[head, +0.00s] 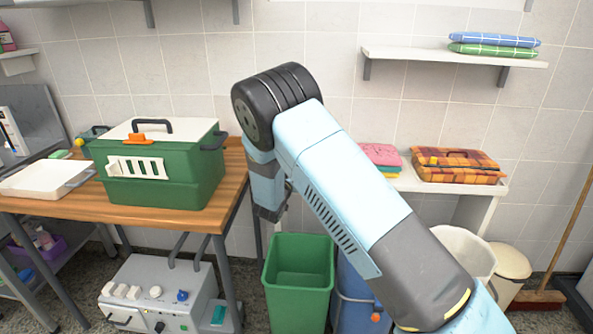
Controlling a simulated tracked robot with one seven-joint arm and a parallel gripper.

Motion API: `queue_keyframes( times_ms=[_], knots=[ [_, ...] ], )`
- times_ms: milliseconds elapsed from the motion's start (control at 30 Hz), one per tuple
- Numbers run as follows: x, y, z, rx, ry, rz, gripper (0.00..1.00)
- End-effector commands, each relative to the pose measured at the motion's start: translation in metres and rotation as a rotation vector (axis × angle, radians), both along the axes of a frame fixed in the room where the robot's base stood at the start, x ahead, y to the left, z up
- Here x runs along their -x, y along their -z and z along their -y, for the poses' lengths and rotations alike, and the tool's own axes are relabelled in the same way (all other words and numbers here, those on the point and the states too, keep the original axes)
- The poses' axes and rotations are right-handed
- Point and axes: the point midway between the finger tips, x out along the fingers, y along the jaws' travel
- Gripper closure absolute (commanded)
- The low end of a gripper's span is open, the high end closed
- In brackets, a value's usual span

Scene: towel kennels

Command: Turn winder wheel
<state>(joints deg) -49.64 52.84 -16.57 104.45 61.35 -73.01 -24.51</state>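I cannot make out a winder wheel in the head view. A grey machine (160,290) with a blue knob (182,296), a white knob and several pale switches stands low under the left table. My light blue arm crosses the middle of the view from the lower right, bends at a black joint, and drops behind itself. My gripper does not show; the arm's far end is hidden or too unclear to tell. The arm also hides part of the wall and what stands behind it.
A green carrier box (160,165) and a white tray (45,178) sit on the wooden table (215,215). A green bin (298,285) stands right of the table. Folded towels (380,155) and a plaid case (455,165) lie on the right shelf. A broom (570,220) leans far right.

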Motion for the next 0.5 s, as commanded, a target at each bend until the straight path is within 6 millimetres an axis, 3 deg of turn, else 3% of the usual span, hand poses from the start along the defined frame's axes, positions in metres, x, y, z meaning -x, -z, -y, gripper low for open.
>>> queue_keyframes(
  times_ms=[400, 433, 500],
  knots=[
    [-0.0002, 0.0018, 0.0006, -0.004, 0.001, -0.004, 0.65],
    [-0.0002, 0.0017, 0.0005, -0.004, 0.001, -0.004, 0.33],
    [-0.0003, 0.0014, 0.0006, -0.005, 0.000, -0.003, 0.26]
  ],
)
